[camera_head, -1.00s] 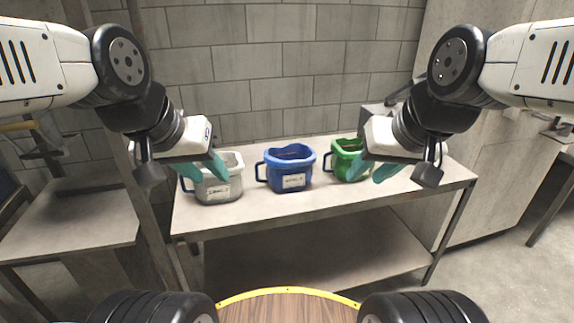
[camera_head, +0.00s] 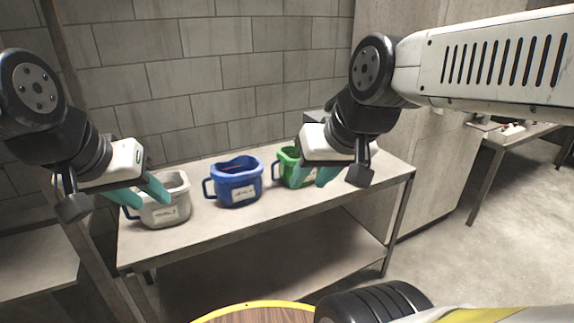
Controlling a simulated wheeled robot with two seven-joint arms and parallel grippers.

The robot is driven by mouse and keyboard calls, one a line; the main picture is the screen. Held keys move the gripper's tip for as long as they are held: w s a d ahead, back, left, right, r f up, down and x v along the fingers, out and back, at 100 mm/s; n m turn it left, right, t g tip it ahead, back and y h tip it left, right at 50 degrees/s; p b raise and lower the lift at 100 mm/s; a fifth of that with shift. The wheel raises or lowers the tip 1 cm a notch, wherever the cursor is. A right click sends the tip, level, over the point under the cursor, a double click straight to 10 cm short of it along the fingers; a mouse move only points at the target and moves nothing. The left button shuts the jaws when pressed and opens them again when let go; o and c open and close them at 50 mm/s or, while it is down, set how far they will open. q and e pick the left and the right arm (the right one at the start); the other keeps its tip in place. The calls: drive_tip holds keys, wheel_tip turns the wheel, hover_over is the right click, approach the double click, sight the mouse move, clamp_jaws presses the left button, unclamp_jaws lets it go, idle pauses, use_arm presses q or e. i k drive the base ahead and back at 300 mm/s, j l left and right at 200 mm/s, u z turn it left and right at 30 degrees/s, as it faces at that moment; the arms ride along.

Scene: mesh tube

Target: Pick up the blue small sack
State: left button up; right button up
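The blue small sack (camera_head: 237,184) is a blue open-topped container with a side handle and a white label. It stands upright on the bench, between a grey-white sack (camera_head: 166,207) on the left and a green sack (camera_head: 290,168) on the right. My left gripper (camera_head: 152,201) has its teal fingers apart and overlaps the grey-white sack in the head view. My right gripper (camera_head: 307,183) also has its fingers apart and partly hides the green sack. Neither gripper appears to touch the blue sack. Their exact distance from the bench is hard to tell.
The sacks stand on a grey bench (camera_head: 215,228) against a block wall (camera_head: 205,60). A lower shelf (camera_head: 270,258) is beneath it. A round wooden top with a yellow rim (camera_head: 255,305) is at the bottom. Open concrete floor (camera_head: 470,235) lies to the right.

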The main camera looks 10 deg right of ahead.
sight(238, 181)
drive_tip(key=j+z, duration=0.1)
drive_tip(key=j, duration=1.25)
drive_tip(key=j+z, duration=0.1)
drive_tip(key=j, duration=1.3)
drive_tip(key=i+j, duration=0.25)
drive_tip(key=j, duration=0.15)
